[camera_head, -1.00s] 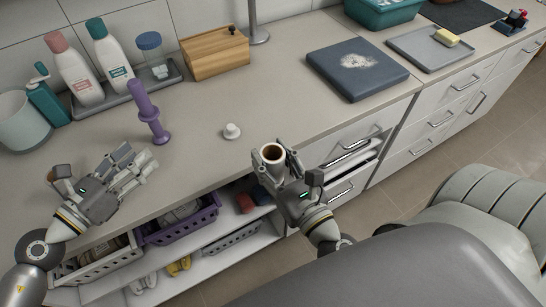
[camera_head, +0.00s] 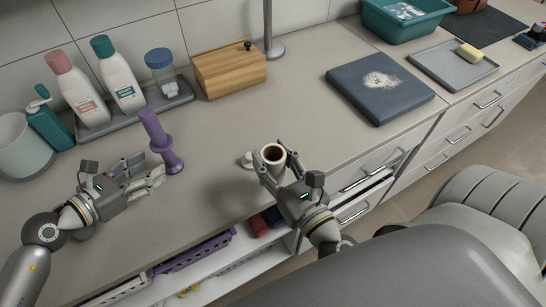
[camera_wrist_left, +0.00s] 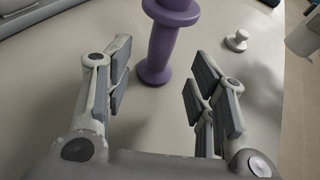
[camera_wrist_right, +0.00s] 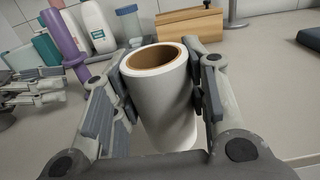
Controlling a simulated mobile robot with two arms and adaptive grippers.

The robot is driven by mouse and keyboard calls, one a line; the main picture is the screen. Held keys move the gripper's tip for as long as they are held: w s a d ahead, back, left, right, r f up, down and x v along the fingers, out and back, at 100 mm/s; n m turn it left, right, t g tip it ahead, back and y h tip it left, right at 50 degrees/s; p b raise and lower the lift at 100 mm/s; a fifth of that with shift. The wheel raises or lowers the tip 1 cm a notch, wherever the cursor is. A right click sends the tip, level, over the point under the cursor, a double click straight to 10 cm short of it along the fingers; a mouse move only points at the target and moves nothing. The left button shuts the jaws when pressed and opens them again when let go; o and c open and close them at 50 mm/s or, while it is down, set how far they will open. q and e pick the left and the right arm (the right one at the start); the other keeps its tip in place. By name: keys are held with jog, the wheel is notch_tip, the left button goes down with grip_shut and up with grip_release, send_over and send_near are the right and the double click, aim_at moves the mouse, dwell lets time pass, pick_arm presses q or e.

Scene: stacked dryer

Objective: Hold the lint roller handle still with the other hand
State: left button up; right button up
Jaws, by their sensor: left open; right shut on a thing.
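The purple lint roller handle (camera_head: 155,135) stands upright on the counter, and its base shows in the left wrist view (camera_wrist_left: 164,50). My left gripper (camera_head: 151,170) is open, its fingers pointing at the handle; in the left wrist view the handle is ahead between the two fingers, not gripped. My right gripper (camera_head: 273,168) is shut on a white roll with a brown cardboard core (camera_wrist_right: 158,90), held upright by its sides.
Two bottles (camera_head: 119,72), a teal pump bottle (camera_head: 48,123) and a lidded jar (camera_head: 161,68) stand at the back left. A wooden box (camera_head: 230,75) and a dark blue folded item (camera_head: 380,88) are further right. Below the counter front, an open shelf holds a purple basket (camera_head: 195,252).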

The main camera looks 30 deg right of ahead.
aim_at(169, 157)
pick_arm(q)
jog(key=shift+b+x, duration=0.3)
jog(key=shift+x, duration=3.2)
pick_arm(e)
jog(key=shift+f, duration=0.3)
pick_arm(q)
grip_shut()
pick_arm(e)
jog(key=shift+w, duration=0.1)
jog(key=w+a+r, duration=0.3)
jog(key=w+r, duration=0.1)
jog(key=w, duration=0.2)
jog(key=w+a+r, duration=0.3)
jog(key=w+r, duration=0.1)
jog(key=w, duration=0.3)
jog(key=w+a+r+n+y, duration=0.2)
jog(key=a+r+y, duration=0.1)
jog(key=a+r, duration=0.3)
jog(key=w+a+r+n+g+y, duration=0.1)
jog(key=w+a+r+n+y, duration=0.1)
jog(key=a+r, duration=0.4)
jog(key=shift+w+a+r+y, duration=0.3)
jog(key=shift+w+a+y, duration=0.15)
jog(key=shift+a+y, duration=0.15)
